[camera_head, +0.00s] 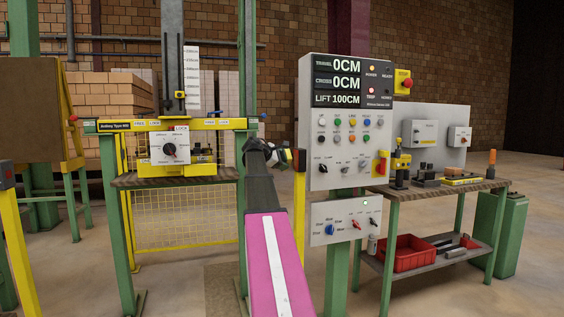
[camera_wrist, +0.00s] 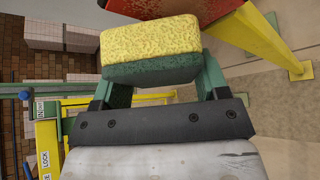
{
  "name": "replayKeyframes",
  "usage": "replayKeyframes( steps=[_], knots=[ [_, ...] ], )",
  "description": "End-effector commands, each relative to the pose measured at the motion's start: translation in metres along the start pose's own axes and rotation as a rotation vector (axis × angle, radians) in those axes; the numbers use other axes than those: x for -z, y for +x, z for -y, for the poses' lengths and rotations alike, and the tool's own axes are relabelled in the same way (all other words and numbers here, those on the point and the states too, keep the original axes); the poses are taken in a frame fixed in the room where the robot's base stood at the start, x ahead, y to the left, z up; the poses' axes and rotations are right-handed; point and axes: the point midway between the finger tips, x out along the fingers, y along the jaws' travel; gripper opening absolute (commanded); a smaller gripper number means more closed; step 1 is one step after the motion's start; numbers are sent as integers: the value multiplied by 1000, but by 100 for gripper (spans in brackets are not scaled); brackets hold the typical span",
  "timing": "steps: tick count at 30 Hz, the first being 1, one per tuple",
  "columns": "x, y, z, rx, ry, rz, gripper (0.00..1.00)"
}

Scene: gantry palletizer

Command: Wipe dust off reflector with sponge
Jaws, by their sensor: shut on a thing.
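A yellow sponge with a green layer (camera_wrist: 150,45) is held between the fingers of my gripper (camera_wrist: 160,78) in the wrist view. The gripper is shut on it. A red reflector face (camera_wrist: 178,8), speckled with pale dust, shows at the top edge, partly cut off. It sits by a yellow post (camera_wrist: 265,40). The sponge's far corner lies right beside the reflector's lower edge; I cannot tell whether they touch. In the head view my gripper (camera_head: 283,155) is close to the top of the yellow post (camera_head: 299,215), and the sponge is too small to make out clearly.
A control panel (camera_head: 347,125) with displays and switches stands just right of the post. A bench (camera_head: 440,188) with tools and a red bin (camera_head: 408,253) is further right. A yellow and green gantry frame (camera_head: 175,123) is at left. Floor is open at the front.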

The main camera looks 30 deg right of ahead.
Motion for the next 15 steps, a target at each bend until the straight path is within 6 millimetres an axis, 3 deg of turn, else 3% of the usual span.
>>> replayKeyframes(
  steps=[15],
  knots=[
    [-4, 7, 0, 0, 0, 0, 49]
  ],
)
